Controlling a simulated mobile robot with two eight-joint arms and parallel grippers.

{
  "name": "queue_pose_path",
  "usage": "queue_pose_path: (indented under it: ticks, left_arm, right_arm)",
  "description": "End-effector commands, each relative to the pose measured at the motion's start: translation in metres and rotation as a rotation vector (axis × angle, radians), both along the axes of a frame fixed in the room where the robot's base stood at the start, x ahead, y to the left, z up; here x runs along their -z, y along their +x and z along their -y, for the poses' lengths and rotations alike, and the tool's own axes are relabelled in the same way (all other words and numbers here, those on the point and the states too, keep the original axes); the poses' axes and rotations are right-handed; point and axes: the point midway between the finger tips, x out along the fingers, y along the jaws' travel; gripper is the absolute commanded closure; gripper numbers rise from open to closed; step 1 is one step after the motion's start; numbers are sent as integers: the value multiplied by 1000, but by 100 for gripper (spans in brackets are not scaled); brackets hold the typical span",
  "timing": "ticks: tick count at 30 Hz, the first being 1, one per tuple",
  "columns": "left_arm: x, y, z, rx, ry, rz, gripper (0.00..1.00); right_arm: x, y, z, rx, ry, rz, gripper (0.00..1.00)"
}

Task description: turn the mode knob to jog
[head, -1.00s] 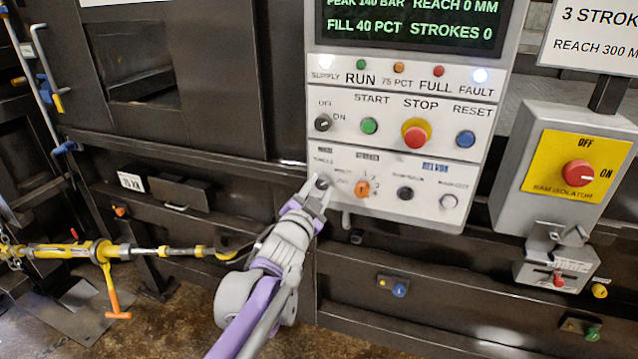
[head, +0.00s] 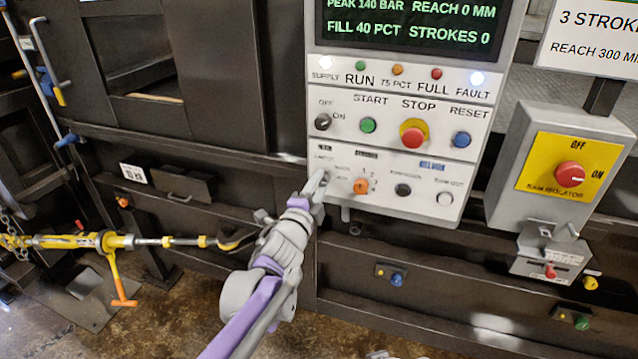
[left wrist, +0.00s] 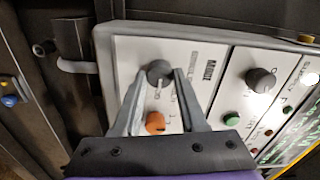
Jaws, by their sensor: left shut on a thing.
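The mode knob (left wrist: 158,72) is a small dark round knob at the lower left of the white control panel (head: 400,215). In the head view my fingertips mostly hide it. My left gripper (head: 321,182) reaches the panel from below. In the left wrist view my left gripper (left wrist: 160,78) has one finger on each side of the knob and is shut on it. The small print around the knob is too blurred to read surely, and I cannot tell which position it points to. My right gripper is not in view.
An orange selector (head: 361,186) sits close to the right of the mode knob. Start (head: 368,125), stop (head: 413,134) and reset (head: 461,139) buttons are above. A ram isolator box (head: 530,200) stands to the right.

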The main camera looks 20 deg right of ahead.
Motion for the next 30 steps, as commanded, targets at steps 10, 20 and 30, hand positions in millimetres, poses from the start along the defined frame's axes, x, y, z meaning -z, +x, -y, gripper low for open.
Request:
queue_pose_path:
  ticks: [10,20,30]
  left_arm:
    - [1,0,-1,-2,29,18,100]
    - [1,0,-1,-1,28,18,44]
    - [0,0,0,0,26,18,29]
  right_arm:
    - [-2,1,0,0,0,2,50]
    - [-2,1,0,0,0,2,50]
    - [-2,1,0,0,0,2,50]
